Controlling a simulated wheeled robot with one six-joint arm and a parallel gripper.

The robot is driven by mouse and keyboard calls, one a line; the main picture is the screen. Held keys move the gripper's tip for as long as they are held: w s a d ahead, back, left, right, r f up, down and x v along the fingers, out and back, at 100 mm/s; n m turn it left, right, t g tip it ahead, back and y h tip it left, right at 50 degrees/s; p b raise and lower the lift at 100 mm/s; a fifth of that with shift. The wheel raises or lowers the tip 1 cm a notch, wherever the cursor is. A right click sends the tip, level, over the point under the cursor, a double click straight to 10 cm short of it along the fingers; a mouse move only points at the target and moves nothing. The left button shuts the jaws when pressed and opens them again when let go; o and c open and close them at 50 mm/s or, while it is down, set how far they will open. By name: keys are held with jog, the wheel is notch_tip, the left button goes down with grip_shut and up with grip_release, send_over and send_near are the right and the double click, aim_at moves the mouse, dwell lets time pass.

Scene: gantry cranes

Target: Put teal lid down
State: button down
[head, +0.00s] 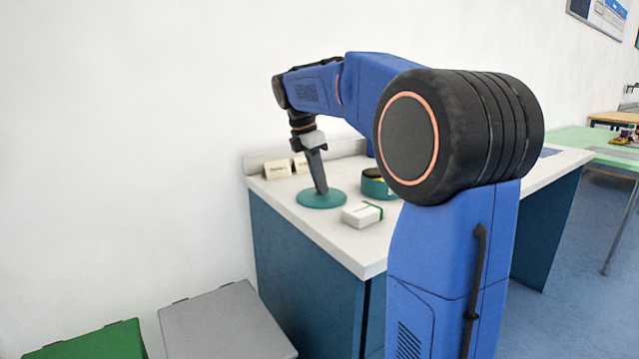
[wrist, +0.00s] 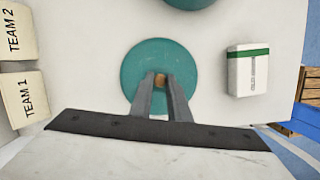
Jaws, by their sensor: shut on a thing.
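The teal lid (head: 321,199) is a flat round disc at the left part of the white counter top, with my gripper (head: 321,190) right over it. In the wrist view the lid (wrist: 160,60) lies under the fingers, and my gripper (wrist: 161,80) is shut on its small brown knob (wrist: 160,81). The lid looks level and at or very near the counter surface; I cannot tell whether it touches. A round teal tin (head: 376,184) stands behind and right of it, partly hidden by my arm. Its edge shows at the top of the wrist view (wrist: 190,3).
A white box with a green band (head: 362,214) lies right of the lid, also in the wrist view (wrist: 248,71). Two cream cards, TEAM 1 (wrist: 22,98) and TEAM 2 (wrist: 17,33), stand left. The counter (head: 345,240) has free room near its front edge. Grey (head: 225,322) and green (head: 95,342) bins stand below.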

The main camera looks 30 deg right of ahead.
aim_at(309, 195)
jog(key=shift+f, duration=0.25)
jog(key=c, duration=1.7)
grip_release()
jog(key=shift+o, duration=0.2)
jog(key=v, duration=1.2)
